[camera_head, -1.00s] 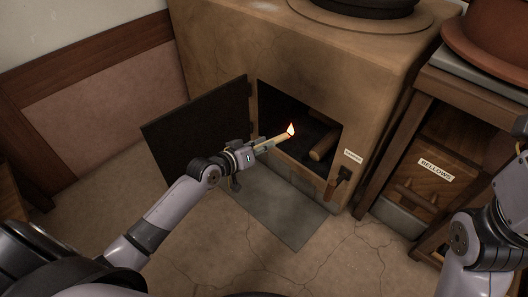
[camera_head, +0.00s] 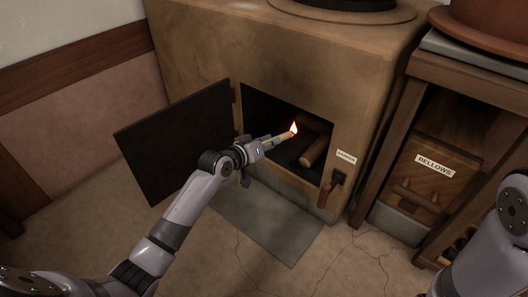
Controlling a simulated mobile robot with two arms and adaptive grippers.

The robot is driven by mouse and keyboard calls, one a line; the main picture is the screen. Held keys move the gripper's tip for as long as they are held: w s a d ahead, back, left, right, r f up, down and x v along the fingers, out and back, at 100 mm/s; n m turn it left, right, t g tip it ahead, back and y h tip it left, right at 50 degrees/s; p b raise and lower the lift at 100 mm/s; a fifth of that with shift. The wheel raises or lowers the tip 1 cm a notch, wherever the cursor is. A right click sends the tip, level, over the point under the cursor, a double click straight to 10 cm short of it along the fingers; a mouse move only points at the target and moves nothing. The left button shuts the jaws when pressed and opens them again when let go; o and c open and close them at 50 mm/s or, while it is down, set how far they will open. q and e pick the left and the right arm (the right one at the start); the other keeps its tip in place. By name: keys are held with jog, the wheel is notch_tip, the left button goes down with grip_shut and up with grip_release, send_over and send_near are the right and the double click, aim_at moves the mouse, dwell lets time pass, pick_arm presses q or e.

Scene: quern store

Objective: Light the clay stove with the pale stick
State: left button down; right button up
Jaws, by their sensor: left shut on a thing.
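The clay stove (camera_head: 270,62) stands at the back centre, its dark door (camera_head: 178,142) swung open to the left. Inside the firebox opening lies a log (camera_head: 313,150), with no flame seen on it. My left gripper (camera_head: 262,149) is shut on the pale stick (camera_head: 281,138) just in front of the opening. The stick's tip burns with a small flame (camera_head: 294,128), which shows against the firebox opening, close to the left end of the log. I cannot tell whether they touch. My right arm shows at the lower right, but its gripper is out of view.
A small labelled lever (camera_head: 338,180) sits on the stove's front, right of the opening. A wooden stand at the right holds a box labelled bellows (camera_head: 433,165). A grey plate (camera_head: 262,228) lies on the floor before the stove. The floor around it is clear.

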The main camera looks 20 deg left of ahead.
aim_at(288, 135)
pick_arm(q)
jog(key=shift+w+d+f, duration=0.15)
jog(key=shift+w+f, duration=0.05)
jog(key=shift+w, duration=0.3)
jog(key=shift+w+d+f, duration=0.15)
jog(key=shift+w, duration=0.2)
jog(key=b+x, duration=0.3)
jog(key=x, duration=0.3)
jog(key=shift+b, duration=0.35)
jog(key=shift+b+x, duration=0.85)
jog(key=shift+x, duration=0.4)
